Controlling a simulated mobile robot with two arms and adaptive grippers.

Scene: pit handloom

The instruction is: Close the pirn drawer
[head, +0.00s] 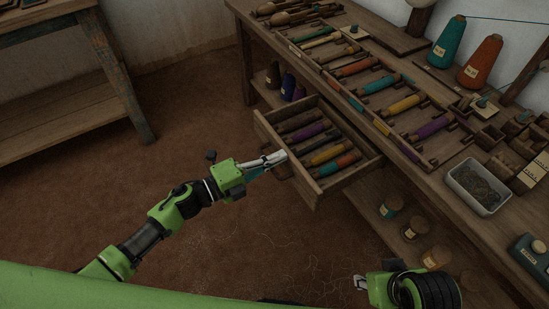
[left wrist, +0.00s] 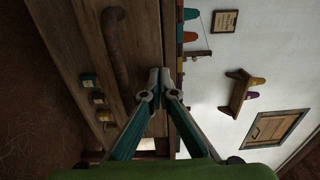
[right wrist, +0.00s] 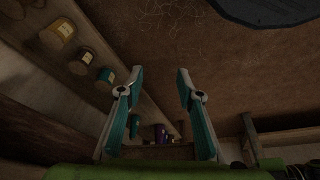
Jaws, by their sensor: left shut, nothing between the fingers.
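The pirn drawer (head: 304,188) is pulled out from the front of the wooden bench. Several coloured pirns (head: 326,154) lie in it, in brown, purple, yellow and orange. My left gripper (head: 281,157) is shut and empty at the middle of the drawer's front panel; I cannot tell whether it touches it. In the left wrist view its closed fingertips (left wrist: 160,78) point at brown wood, with a curved brown bar beside them, perhaps the drawer's pull. My right gripper (right wrist: 157,80) is open and empty, low in front of the bench; its fingertip also shows in the head view (head: 361,282).
The bench top (head: 408,152) holds rows of pirns, thread cones (head: 480,62) and a grey tin (head: 478,186). Jars (head: 436,257) stand on the shelf below, right of the drawer. A second wooden table (head: 60,115) is at the left. The floor between is clear.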

